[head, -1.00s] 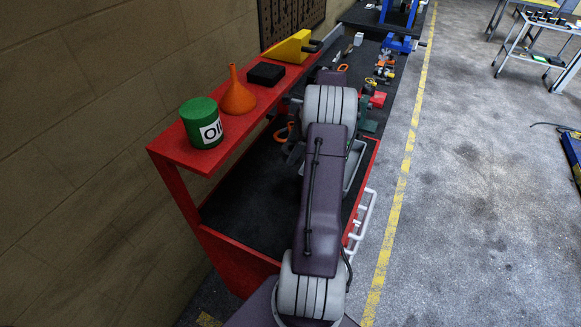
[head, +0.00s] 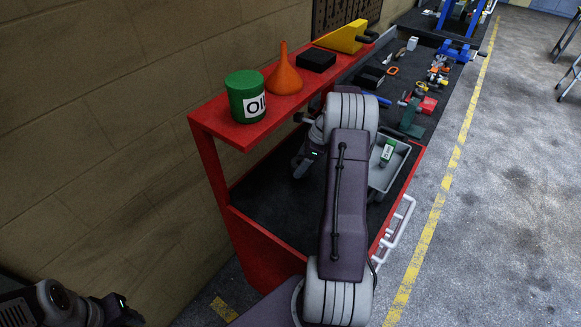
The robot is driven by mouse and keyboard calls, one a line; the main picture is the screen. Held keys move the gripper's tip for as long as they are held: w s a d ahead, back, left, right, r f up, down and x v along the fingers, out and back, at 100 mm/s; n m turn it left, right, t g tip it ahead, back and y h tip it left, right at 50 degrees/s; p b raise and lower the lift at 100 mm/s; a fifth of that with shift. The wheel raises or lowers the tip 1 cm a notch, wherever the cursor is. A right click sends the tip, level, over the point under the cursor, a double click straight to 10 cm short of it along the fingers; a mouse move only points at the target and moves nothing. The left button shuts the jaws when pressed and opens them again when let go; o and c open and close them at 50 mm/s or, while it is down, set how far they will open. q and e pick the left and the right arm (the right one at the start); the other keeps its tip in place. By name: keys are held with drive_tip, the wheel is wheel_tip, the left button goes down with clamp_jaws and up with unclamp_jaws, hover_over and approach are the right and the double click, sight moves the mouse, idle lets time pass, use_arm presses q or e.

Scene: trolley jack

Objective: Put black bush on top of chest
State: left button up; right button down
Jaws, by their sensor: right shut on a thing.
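The red chest (head: 268,262) has a dark mat on its worktop and a raised red shelf (head: 203,120) along the wall. My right gripper (head: 300,166) hangs over the chest's worktop, just below the shelf and partly behind its own arm. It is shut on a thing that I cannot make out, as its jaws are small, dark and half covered. I cannot pick out the black bush for certain. A flat black block (head: 316,59) lies on the shelf. My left gripper (head: 124,316) shows only in part at the bottom left corner, and its jaws are unclear.
On the shelf stand a green oil can (head: 246,97), an orange funnel (head: 284,74) and a yellow wedge-shaped item (head: 342,38). A grey tray (head: 397,172) with a green-and-white bottle (head: 388,150) sits right of my arm. Several tools lie farther back.

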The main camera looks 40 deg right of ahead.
sight(283, 175)
drive_tip(key=shift+w+a+f, duration=0.15)
drive_tip(key=shift+w+f, duration=0.1)
drive_tip(key=shift+w, duration=0.1)
drive_tip(key=w+a+f, duration=0.1)
drive_tip(key=w+a+f+p, duration=0.1)
drive_tip(key=a, duration=0.1)
drive_tip(key=shift+w+f, duration=0.2)
drive_tip(key=shift+f, duration=0.05)
drive_tip(key=shift+w+f, duration=0.15)
drive_tip(key=shift+d, duration=0.1)
drive_tip(key=c, duration=0.5)
unclamp_jaws()
drive_tip(key=shift+f, duration=0.1)
drive_tip(key=shift+o, duration=0.9)
